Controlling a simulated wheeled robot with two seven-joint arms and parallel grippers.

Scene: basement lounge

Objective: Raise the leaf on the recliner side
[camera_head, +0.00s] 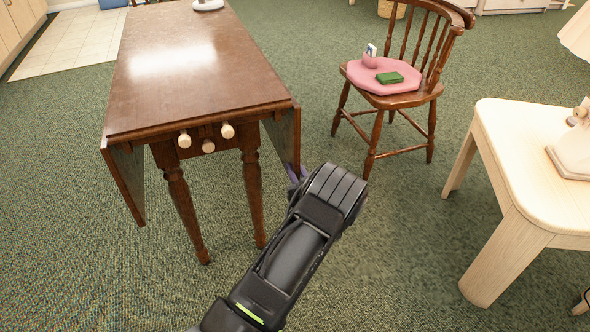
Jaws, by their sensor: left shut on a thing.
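The brown drop-leaf table (190,75) stands at the left with its top flat. One leaf (124,180) hangs down on its left side. The other leaf (283,135) hangs down on its right side. My left gripper (296,174) is at the lower near corner of the right leaf, shut on it; the wrist hides much of the fingers. No recliner is in view. My right gripper is not in view.
A wooden chair (398,99) with a pink cushion (360,78) and a green item (390,78) stands right of the table. A pale side table (520,130) is at the right edge. Green carpet (400,230) lies clear between them.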

